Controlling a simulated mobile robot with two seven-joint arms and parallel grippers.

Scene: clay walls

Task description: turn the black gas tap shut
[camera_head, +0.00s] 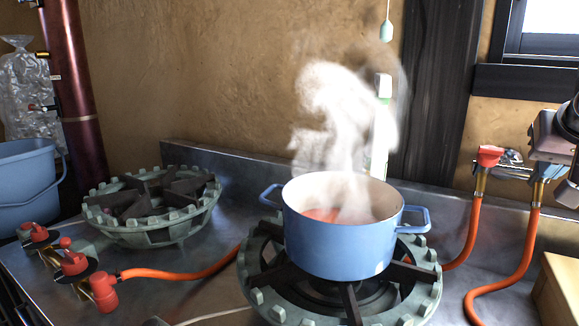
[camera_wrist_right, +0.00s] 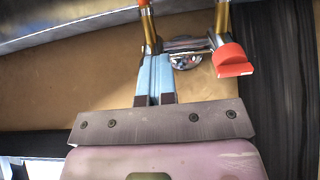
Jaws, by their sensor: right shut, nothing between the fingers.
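My right gripper (camera_head: 543,172) is at the right edge of the head view, at the wall fitting above the right-hand orange hose. In the wrist view its two pale blue fingers (camera_wrist_right: 153,75) are shut together with nothing between them, beside the metal gas fitting (camera_wrist_right: 188,48). I cannot make out the black tap; the gripper covers the top of the right-hand brass pipe (camera_head: 537,192) in the head view. A red tap (camera_head: 489,156) sits on the neighbouring outlet to the left, and it also shows in the wrist view (camera_wrist_right: 232,60). My left gripper is not in view.
A blue pot (camera_head: 340,245) steams on the front burner (camera_head: 258,290). An empty green burner (camera_head: 150,232) stands at the left, with red-capped valves (camera_head: 72,262) near it. Orange hoses (camera_head: 476,230) hang below the wall taps. A wooden box (camera_head: 558,290) stands at the lower right.

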